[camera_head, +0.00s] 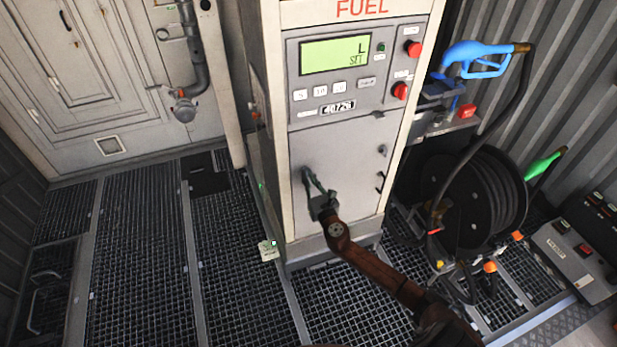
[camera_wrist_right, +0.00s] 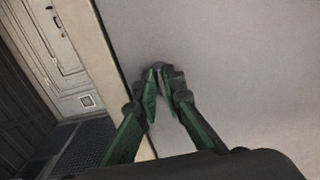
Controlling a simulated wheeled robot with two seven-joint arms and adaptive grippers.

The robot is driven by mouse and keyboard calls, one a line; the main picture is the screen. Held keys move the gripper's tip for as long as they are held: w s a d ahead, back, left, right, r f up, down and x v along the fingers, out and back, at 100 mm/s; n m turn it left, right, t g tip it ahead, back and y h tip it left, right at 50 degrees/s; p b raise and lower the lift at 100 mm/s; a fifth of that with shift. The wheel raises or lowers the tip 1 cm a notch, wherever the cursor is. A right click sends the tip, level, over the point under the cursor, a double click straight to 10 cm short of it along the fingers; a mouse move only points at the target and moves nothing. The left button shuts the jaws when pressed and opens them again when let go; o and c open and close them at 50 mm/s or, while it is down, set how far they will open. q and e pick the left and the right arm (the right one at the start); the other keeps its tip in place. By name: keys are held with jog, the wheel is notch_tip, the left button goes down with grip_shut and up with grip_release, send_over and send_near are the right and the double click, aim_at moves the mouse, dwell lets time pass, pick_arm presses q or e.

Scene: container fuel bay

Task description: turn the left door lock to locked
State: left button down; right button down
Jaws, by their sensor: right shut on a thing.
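The fuel dispenser (camera_head: 340,120) stands in the middle of the head view, with a plain grey lower door (camera_head: 345,155) under its display. My right gripper (camera_head: 308,177) reaches up from the lower right to the left side of this door. Its green and dark fingers (camera_wrist_right: 164,76) are shut together against the panel in the wrist view. A small greyish bit, the left door lock (camera_wrist_right: 160,68), shows between the fingertips. The fingers cover most of the lock, so its turn angle cannot be told. My left gripper is not in view.
Small dark fittings (camera_head: 381,150) sit on the door's right side. A hose reel (camera_head: 470,200), a blue nozzle (camera_head: 478,60) and a grey control box (camera_head: 575,255) stand to the right. Grating floor (camera_head: 145,250) is mostly clear at left.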

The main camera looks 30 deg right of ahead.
jog(key=shift+m, duration=0.3)
jog(key=m+b, duration=0.1)
jog(key=m, duration=1.6)
jog(key=shift+d+f, duration=0.1)
dwell(0.7)
jog(key=c, duration=2.2)
grip_release()
jog(key=shift+o, duration=0.8)
jog(key=shift+f, duration=0.1)
